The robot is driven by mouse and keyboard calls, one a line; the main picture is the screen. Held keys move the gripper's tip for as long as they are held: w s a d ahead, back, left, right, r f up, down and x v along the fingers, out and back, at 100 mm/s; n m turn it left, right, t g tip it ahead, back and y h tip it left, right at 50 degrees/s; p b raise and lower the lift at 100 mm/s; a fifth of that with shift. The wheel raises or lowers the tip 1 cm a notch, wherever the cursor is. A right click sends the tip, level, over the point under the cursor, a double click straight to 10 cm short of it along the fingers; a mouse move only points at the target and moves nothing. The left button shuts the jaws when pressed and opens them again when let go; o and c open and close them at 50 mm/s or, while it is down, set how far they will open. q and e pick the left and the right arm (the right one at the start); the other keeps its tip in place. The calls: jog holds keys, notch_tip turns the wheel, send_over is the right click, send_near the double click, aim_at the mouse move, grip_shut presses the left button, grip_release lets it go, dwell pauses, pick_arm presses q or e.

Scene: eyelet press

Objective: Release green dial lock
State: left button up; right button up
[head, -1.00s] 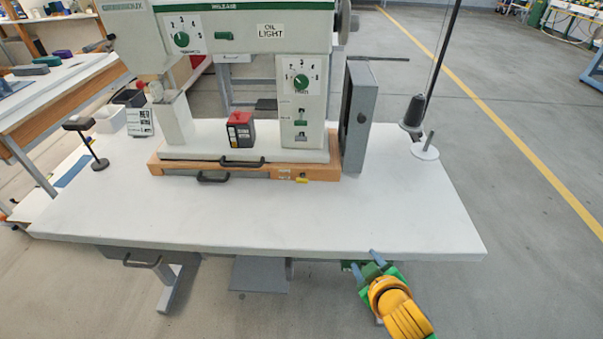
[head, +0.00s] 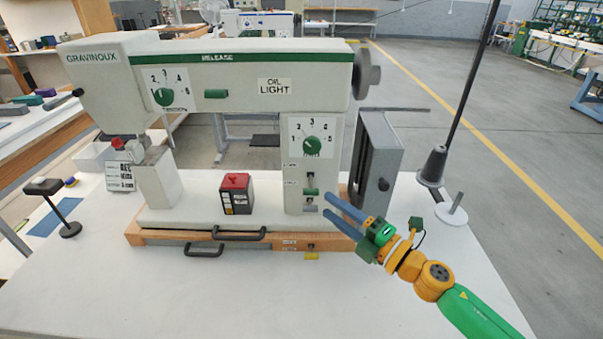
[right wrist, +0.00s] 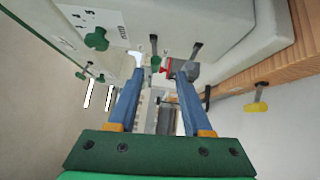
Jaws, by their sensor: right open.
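The press (head: 250,75) is pale with a green stripe reading RELEASE. One green dial (head: 165,97) is on its upper head. A second green dial (head: 312,146) is on the right column, above a small green switch (head: 311,192). My right gripper (head: 329,204) is open and empty, its blue fingers pointing left beside the column's lower part, near that switch. In the right wrist view, a green dial (right wrist: 97,39) lies left of the fingers, and a small green knob (right wrist: 155,62) shows between the fingertips. I cannot tell whether anything is touched. My left gripper is not in view.
A red-topped block (head: 236,194) stands on the base. A grey box (head: 375,160) stands right of the column, close behind my gripper. A thread stand (head: 434,165) is farther right. Black handles (head: 203,249) stick out in front. The white tabletop (head: 100,300) is clear at front left.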

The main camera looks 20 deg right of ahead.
aim_at(311, 189)
jog(key=w, duration=0.1)
jog(key=a+r+p, duration=0.1)
jog(key=w, duration=0.1)
jog(key=shift+w+a+r, duration=0.25)
jog(key=shift+w+a, duration=0.1)
jog(key=shift+a, duration=0.05)
jog(key=x, duration=0.3)
jog(key=shift+w+a+f+p, duration=0.1)
jog(key=shift+w+f+p, duration=0.25)
jog(key=shift+p, duration=0.05)
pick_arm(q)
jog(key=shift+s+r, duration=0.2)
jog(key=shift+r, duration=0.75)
pick_arm(e)
jog(key=shift+s, duration=0.15)
jog(key=shift+r, duration=0.1)
jog(key=shift+c, duration=1.4)
grip_shut()
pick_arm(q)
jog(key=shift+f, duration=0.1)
